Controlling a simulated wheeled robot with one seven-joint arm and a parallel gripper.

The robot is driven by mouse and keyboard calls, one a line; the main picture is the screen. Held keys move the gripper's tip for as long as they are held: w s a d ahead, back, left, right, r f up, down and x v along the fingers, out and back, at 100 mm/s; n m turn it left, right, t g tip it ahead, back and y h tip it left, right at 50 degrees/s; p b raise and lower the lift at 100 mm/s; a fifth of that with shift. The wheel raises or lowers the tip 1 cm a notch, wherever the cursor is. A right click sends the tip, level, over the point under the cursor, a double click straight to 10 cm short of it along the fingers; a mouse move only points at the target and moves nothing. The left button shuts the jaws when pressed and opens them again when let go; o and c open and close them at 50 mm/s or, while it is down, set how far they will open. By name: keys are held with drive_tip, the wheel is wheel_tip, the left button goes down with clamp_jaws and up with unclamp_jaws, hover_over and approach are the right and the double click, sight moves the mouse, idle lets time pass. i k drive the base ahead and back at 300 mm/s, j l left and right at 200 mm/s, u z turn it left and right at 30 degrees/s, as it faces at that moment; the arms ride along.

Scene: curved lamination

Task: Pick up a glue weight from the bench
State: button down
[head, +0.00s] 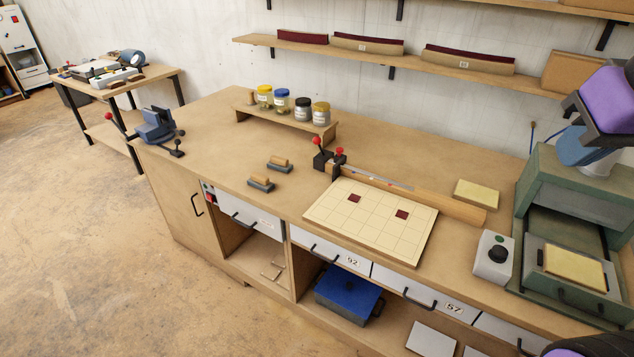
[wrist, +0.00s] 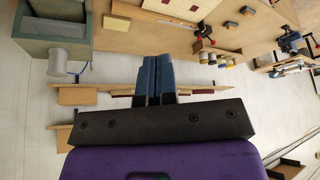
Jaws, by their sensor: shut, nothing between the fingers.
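Two small blocks with wooden handles on dark grey bases, which look like the glue weights, stand on the bench (head: 222,145) left of the gridded board. One glue weight (head: 279,163) is farther back and the other glue weight (head: 261,184) is nearer the front edge. Both also show small at the top of the wrist view, one glue weight here (wrist: 232,24) and the other here (wrist: 248,10). My gripper (wrist: 154,60) is shut and empty, its blue fingers together. It is high at the right in the head view, far from both weights.
A gridded board (head: 365,222) with two dark red squares lies mid-bench. A red-knobbed clamp (head: 322,160) stands behind it. A low riser (head: 290,122) holds several jars. A green press (head: 570,200) stands at the right. A wall shelf (head: 380,60) runs above. The bench around the weights is clear.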

sight(280, 164)
drive_tip(key=i+j, duration=0.3)
drive_tip(key=j, duration=0.2)
drive_tip(key=i+j, duration=0.25)
drive_tip(key=j, duration=0.25)
drive_tip(key=i+j, duration=0.3)
drive_tip(key=j, duration=0.2)
drive_tip(key=i+j, duration=0.3)
drive_tip(key=j, duration=0.2)
drive_tip(key=i+j+u, duration=0.1)
drive_tip(key=i+j, duration=0.15)
drive_tip(key=j, duration=0.25)
drive_tip(key=i+j, duration=0.3)
drive_tip(key=j, duration=0.15)
